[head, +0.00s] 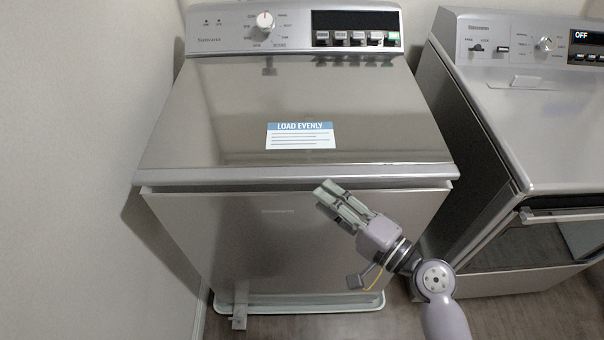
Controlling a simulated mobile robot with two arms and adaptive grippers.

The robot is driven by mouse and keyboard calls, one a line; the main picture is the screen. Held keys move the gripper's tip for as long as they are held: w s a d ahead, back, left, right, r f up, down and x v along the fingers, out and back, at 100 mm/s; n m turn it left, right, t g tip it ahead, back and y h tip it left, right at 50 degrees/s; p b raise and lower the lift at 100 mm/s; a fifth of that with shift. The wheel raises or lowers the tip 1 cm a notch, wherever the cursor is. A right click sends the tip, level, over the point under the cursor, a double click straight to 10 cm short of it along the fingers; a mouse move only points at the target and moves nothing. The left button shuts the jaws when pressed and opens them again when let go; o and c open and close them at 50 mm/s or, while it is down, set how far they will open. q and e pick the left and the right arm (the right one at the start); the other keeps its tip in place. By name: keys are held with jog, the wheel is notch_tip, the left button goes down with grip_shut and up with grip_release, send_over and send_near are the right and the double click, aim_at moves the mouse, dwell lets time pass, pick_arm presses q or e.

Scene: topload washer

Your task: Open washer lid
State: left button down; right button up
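The top-load washer (215,250) stands in the middle of the head view. Its lid (220,120) is a shiny metal panel with a "LOAD EVENLY" label (300,136), and it lies closed. A dark gap runs under the lid's front edge (290,174). My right gripper (324,194) is in front of the washer, just below the right half of that edge, pointing up and left. Its fingers look close together, but I cannot tell whether they touch each other or the washer. My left gripper is not in view.
The washer's control panel (230,30) with a dial (265,20) rises behind the lid. A second appliance (550,130) stands close on the right. A plain wall (80,120) is on the left. A light tray (300,303) lies under the washer on the wooden floor (540,312).

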aim_at(301, 182)
jog(key=p+x, duration=0.1)
jog(key=x, duration=0.6)
jog(key=shift+w+a+f, duration=0.1)
jog(key=shift+a, duration=0.05)
jog(key=shift+c, duration=0.4)
grip_shut()
